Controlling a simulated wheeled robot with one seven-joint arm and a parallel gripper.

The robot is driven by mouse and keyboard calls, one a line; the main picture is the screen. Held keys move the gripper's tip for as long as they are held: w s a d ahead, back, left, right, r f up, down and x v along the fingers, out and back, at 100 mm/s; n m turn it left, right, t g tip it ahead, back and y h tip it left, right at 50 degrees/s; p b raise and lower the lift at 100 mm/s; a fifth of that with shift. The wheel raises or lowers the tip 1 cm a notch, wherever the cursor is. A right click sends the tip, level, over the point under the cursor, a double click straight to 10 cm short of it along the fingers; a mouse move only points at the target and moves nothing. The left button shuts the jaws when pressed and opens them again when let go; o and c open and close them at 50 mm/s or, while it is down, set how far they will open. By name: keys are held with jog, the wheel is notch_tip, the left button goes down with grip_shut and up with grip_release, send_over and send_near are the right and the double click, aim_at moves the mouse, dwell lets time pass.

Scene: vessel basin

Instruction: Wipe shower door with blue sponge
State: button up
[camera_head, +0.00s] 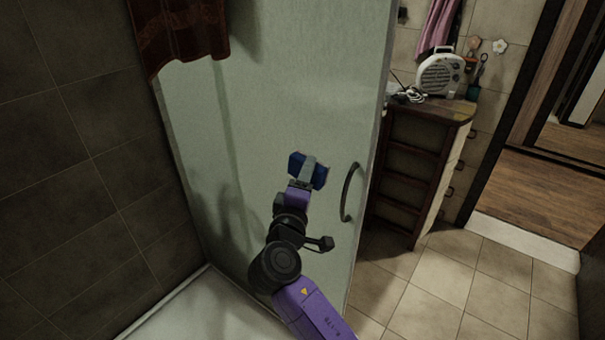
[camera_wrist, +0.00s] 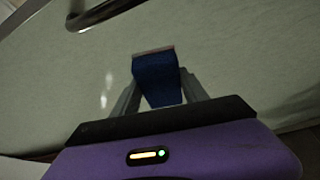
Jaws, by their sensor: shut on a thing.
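The blue sponge (camera_head: 320,176) is held in my gripper (camera_head: 307,172) in front of the shower door (camera_head: 290,90). In the wrist view the sponge (camera_wrist: 157,80) sits between the two grey fingers of my gripper (camera_wrist: 160,95), which are shut on it. The shower door is a pale green frosted panel that fills most of the wrist view (camera_wrist: 240,50). The sponge's far edge is close to the door surface; I cannot tell whether it touches. The door's dark curved handle (camera_head: 350,192) is just right of the sponge, and it also shows at the top left of the wrist view (camera_wrist: 100,14).
A dark red cloth (camera_head: 180,35) hangs over the door's top left. Dark tiled wall (camera_head: 75,150) stands at the left, above a white shower tray (camera_head: 195,305). A wooden cabinet (camera_head: 410,160) with a white appliance (camera_head: 440,76) is at right. Tiled floor (camera_head: 480,285) there is clear.

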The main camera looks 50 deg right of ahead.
jog(key=shift+s+d, duration=0.1)
jog(key=shift+d, duration=0.05)
jog(key=a, duration=0.6)
dwell(0.3)
jog(key=shift+a, duration=0.2)
jog(key=a, duration=0.2)
jog(key=shift+a, duration=0.35)
dwell(0.5)
